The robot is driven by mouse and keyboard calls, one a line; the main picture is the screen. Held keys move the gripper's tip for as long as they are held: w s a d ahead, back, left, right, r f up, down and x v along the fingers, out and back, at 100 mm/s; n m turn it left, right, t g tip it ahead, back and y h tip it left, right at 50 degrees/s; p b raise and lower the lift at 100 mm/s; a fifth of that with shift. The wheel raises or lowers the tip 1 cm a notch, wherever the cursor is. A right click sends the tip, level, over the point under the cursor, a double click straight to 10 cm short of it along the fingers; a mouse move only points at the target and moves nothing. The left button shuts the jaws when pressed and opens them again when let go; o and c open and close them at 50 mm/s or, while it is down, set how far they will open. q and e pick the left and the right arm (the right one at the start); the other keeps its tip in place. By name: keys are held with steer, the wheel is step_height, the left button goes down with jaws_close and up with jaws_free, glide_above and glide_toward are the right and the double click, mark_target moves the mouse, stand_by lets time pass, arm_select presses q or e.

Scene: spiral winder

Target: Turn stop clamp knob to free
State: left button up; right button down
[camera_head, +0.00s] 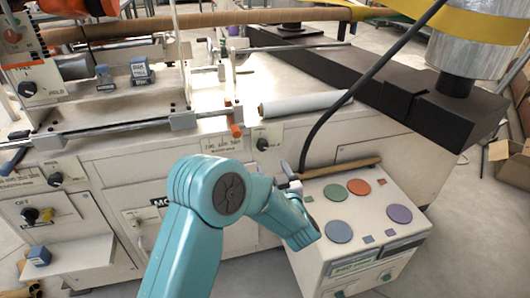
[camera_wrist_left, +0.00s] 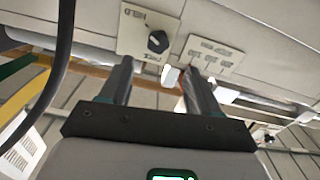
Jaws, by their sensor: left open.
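A black knob (camera_head: 262,144) sits on a small pale plate on the machine's front panel, beside a lettered label. In the left wrist view the knob (camera_wrist_left: 158,42) appears upside down, with "HELD" lettering on its plate; its exact setting is hard to read. My left gripper (camera_wrist_left: 157,72) is open, its two dark fingers pointing toward the panel. The knob shows just beyond the fingertips, apart from them and not gripped. In the head view the gripper (camera_head: 289,177) is mostly hidden by my teal arm, low and right of the knob. My right gripper is not in view.
An orange-tipped lever (camera_head: 235,122) and a white roll (camera_head: 305,103) are above the knob. A control box (camera_head: 345,190) with coloured buttons stands right of my arm. A black cable (camera_head: 345,92) arches close by. Another knob plate (camera_head: 40,82) is at far left.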

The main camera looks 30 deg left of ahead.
mark_target(263, 148)
arm_select(q)
steer(key=b+x, duration=0.1)
steer(key=x, duration=0.8)
steer(key=shift+w+a, duration=0.25)
steer(key=shift+w, duration=0.1)
steer(key=shift+f, duration=0.1)
steer(key=c, duration=1)
